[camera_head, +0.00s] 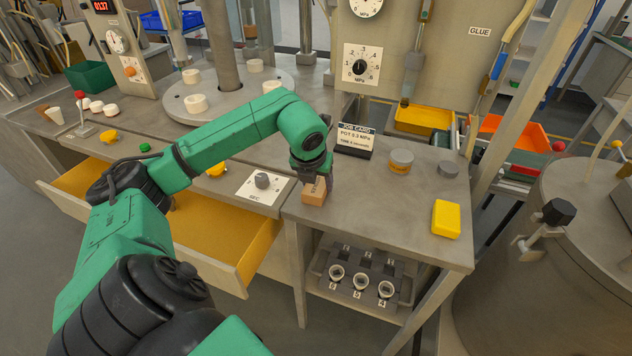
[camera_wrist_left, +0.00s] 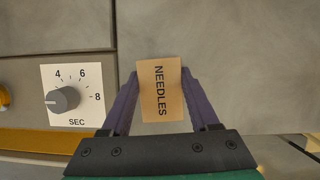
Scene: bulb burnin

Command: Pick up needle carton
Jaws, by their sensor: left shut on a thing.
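The needle carton (camera_head: 314,194) is a small tan box standing on the metal bench near its front edge, just right of the SEC dial. In the left wrist view the carton (camera_wrist_left: 161,88) shows its top face with the word NEEDLES, between the two fingers. My left gripper (camera_head: 314,180) is above the carton and shut on it; its fingers (camera_wrist_left: 160,95) lie along both sides. I cannot tell whether the carton's base touches the bench. My right gripper is not in view.
A SEC dial (camera_head: 262,182) sits left of the carton. The job card (camera_head: 357,141), round tins (camera_head: 401,160) and a yellow block (camera_head: 446,219) are to the right. An open drawer (camera_head: 215,235) juts out at front left. A rack (camera_head: 362,280) sits below the bench.

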